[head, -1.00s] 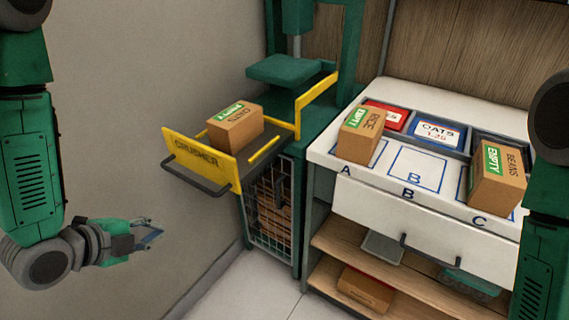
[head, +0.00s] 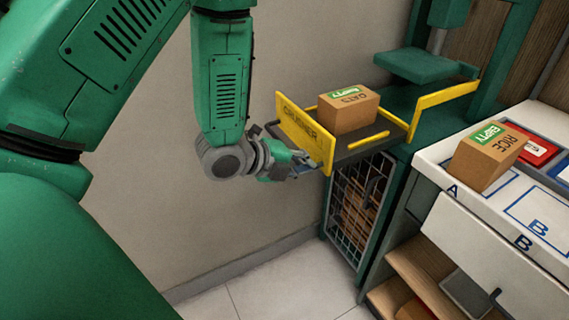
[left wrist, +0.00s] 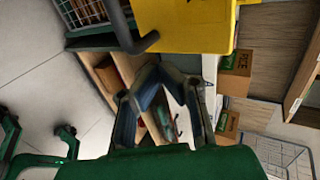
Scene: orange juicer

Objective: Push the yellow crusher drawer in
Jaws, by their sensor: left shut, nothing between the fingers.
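The yellow crusher drawer (head: 304,134) is pulled out from the green crusher frame. A brown OATS box (head: 347,112) with a green EMPTY label sits in it. My left gripper (head: 308,167) is shut and empty at the lower edge of the drawer's yellow front, on its outer side. I cannot tell whether it touches the front. In the left wrist view the yellow front (left wrist: 190,25) and handle (left wrist: 138,42) show just beyond my fingers. My right gripper is not in view.
A green press plate (head: 415,65) hangs above the back of the drawer. A wire cage (head: 358,210) stands below it. The white counter (head: 440,155) at right holds a RICE box (head: 487,157). A wall lies behind; floor is clear in front.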

